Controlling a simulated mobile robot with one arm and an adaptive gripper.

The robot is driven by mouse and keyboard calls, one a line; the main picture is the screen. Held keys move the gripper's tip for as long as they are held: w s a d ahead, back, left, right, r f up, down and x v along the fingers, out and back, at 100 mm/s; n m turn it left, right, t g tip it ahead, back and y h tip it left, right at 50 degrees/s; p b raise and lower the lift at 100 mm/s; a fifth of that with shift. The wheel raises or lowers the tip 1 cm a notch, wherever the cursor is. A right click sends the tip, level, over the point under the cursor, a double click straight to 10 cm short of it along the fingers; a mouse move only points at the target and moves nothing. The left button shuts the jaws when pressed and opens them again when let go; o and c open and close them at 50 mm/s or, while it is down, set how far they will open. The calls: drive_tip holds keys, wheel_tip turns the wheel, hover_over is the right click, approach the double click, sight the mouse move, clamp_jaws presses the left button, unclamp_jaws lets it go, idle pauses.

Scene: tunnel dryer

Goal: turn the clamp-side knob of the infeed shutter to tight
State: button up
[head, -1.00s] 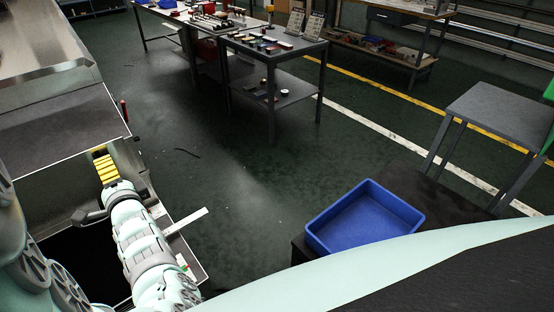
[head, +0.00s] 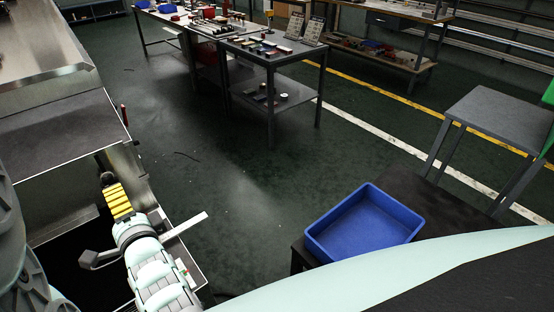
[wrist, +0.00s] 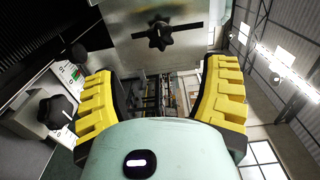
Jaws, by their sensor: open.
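In the wrist view a black star-shaped knob (wrist: 160,36) sits over a dark slot in a bare metal plate (wrist: 122,22), ahead of my gripper (wrist: 160,70). The yellow fingers are wide apart with nothing between them, and the knob is beyond the fingertips, untouched. A second black knob (wrist: 56,112) is on a grey labelled housing at the left, outside the left finger. I cannot tell from markings which knob is the clamp-side one. In the head view my gripper (head: 112,187) is by the metal machine at the left; the knobs are not clear there.
The machine's steel housing (head: 66,138) and a pale bar (head: 186,225) are close around my arm. A blue bin (head: 364,225) stands on a dark stand at the right. Benches with small parts (head: 268,50) are farther back, with clear floor between.

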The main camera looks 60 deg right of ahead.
drive_tip(key=shift+v, duration=1.25)
